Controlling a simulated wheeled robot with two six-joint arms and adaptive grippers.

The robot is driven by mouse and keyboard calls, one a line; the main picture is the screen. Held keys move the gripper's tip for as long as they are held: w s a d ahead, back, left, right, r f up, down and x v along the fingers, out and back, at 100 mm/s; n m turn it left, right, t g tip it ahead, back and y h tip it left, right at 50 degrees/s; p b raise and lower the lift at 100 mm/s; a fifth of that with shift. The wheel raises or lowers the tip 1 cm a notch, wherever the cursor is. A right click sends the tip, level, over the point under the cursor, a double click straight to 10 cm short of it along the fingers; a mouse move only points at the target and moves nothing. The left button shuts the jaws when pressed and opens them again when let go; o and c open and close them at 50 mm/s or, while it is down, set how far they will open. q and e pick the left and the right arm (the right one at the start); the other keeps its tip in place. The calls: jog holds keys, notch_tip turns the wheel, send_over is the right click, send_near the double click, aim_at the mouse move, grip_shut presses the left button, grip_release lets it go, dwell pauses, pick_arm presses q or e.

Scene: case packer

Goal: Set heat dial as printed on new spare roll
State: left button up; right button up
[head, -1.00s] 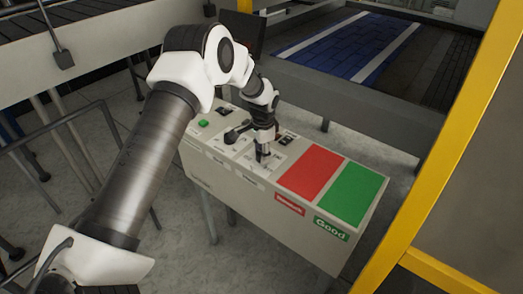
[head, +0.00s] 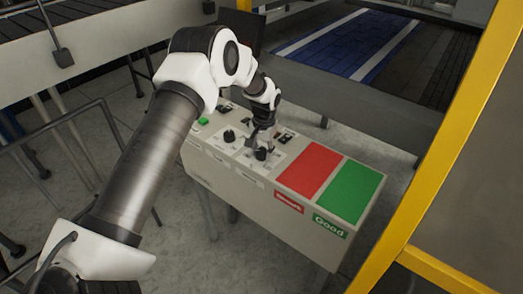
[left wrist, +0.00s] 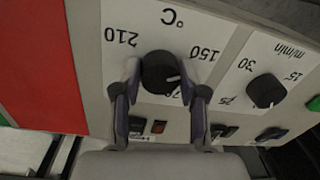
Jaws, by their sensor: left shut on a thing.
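The heat dial (left wrist: 160,72) is a black round knob on a white plate marked °C in the left wrist view. The plate's figures show upside down: 210 to the left, 150 to the right, and one partly hidden below. The knob's white mark points right, between 150 and the partly hidden figure. My left gripper (left wrist: 161,84) is shut on the heat dial, one finger on each side. In the head view my left gripper (head: 262,137) reaches down to this dial (head: 262,154). The spare roll and my right gripper are not in view.
A second black dial (left wrist: 265,91), marked m/min, sits beside the heat dial. The grey control box (head: 250,203) also carries a red panel (head: 309,169), a green panel (head: 349,191) marked Good, and a green button (head: 203,121). A yellow frame (head: 440,143) stands to the right.

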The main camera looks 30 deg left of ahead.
aim_at(264, 153)
pick_arm(q)
jog(key=shift+s+f, duration=0.2)
jog(key=o, duration=1)
jog(key=shift+o, duration=0.7)
jog(key=shift+w, duration=0.15)
jog(key=shift+r, duration=0.15)
notch_tip(264, 153, up, 12)
jog(key=shift+w+d, duration=0.15)
jog(key=shift+d, duration=0.25)
